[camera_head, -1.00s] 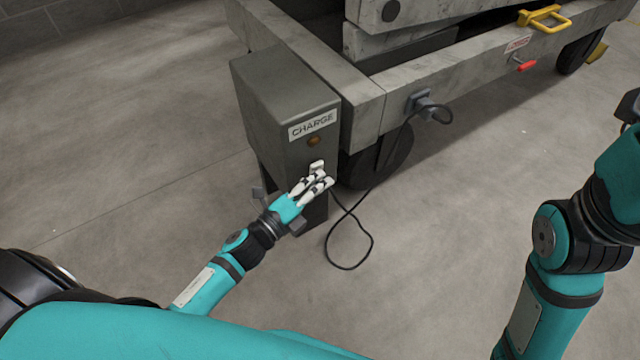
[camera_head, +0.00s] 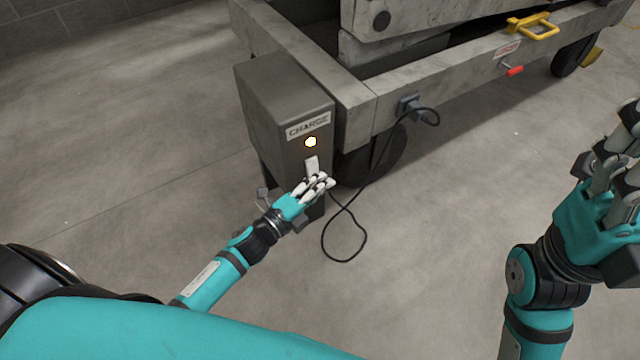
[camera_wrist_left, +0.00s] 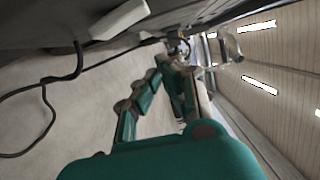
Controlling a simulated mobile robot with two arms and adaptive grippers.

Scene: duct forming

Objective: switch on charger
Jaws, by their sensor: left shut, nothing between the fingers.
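The charger is a dark grey box (camera_head: 285,105) with a CHARGE label (camera_head: 308,127) on its front. The round lamp (camera_head: 311,142) below the label glows bright white. A white switch lever (camera_head: 312,165) sits under the lamp. My left gripper (camera_head: 322,184) is shut and empty, its fingertips just below the lever; I cannot tell whether they touch it. In the left wrist view a white piece (camera_wrist_left: 120,19) shows close by on a dark surface. My right gripper (camera_head: 618,165) is at the right edge, raised and away from the charger; its fingers are partly cut off.
A grey wheeled lift platform (camera_head: 440,85) stands behind the charger, with a yellow handle (camera_head: 535,25) and a red-tipped lever (camera_head: 514,71). A black cable (camera_head: 366,196) loops from its socket (camera_head: 411,107) down beside the charger. The concrete floor in front is clear.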

